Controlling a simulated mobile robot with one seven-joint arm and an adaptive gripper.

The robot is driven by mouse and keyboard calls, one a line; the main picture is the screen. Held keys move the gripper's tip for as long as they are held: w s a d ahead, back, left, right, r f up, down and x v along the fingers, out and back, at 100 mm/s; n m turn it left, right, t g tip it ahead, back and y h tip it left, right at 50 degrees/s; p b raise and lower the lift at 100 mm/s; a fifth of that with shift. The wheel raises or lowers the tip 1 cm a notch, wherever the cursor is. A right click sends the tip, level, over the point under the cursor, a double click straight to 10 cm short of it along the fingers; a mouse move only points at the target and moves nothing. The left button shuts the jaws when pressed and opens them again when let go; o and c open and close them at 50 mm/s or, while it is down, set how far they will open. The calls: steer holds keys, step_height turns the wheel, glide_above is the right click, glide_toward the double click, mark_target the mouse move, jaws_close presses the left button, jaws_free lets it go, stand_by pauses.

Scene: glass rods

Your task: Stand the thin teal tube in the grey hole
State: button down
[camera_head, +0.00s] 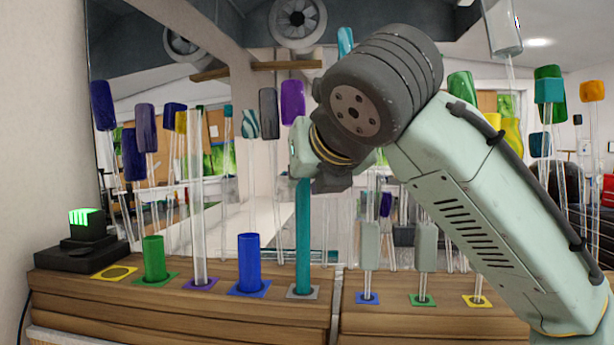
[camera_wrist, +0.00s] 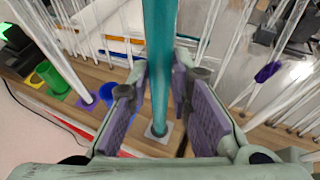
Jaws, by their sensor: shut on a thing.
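The thin teal tube (camera_head: 303,235) stands upright, its lower end at the grey square (camera_head: 291,294) on the wooden block. How deep it sits in the hole cannot be told. In the wrist view the teal tube (camera_wrist: 160,55) runs between the purple finger pads down to the grey square (camera_wrist: 151,136). My gripper (camera_head: 304,165) is shut on the tube near its upper part, seen also in the wrist view (camera_wrist: 160,95). The arm and gripper hide the tube's top in the head view.
To the left on the block stand a blue tube (camera_head: 249,260), a tall clear tube (camera_head: 197,220) on a purple square and a green tube (camera_head: 154,258). A yellow square (camera_head: 114,273) is empty. Capped glass rods (camera_head: 369,250) stand at the right. Many hanging rods crowd behind.

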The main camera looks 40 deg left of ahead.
steer(key=shift+f, duration=0.25)
steer(key=c, duration=1.4)
jaws_free()
steer(key=v, duration=1.2)
